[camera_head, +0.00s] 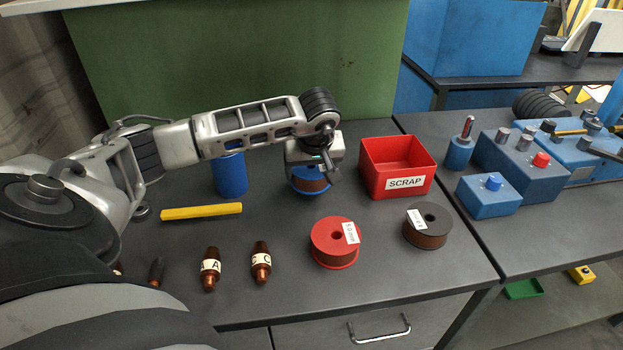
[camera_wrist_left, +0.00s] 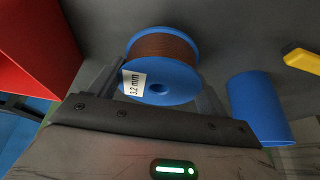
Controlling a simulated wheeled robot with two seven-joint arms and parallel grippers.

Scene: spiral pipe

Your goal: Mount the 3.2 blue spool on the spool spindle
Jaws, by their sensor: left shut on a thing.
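The blue spool (camera_head: 311,184) has blue flanges, brown wound wire and a "3.2 mm" label that shows in the left wrist view (camera_wrist_left: 160,82). My left gripper (camera_head: 314,168) is shut on it from above, with a finger on each side in the left wrist view. The gripper hides part of the spool in the head view. I cannot tell whether the spool touches the table. My right gripper is not in view.
The red SCRAP bin (camera_head: 402,184) is close to the right of the spool. A blue cylinder (camera_head: 230,174) and yellow bar (camera_head: 201,211) are to the left. Red (camera_head: 335,250) and dark (camera_head: 428,240) spools sit in front. A blue button box (camera_head: 489,196) is near the pin.

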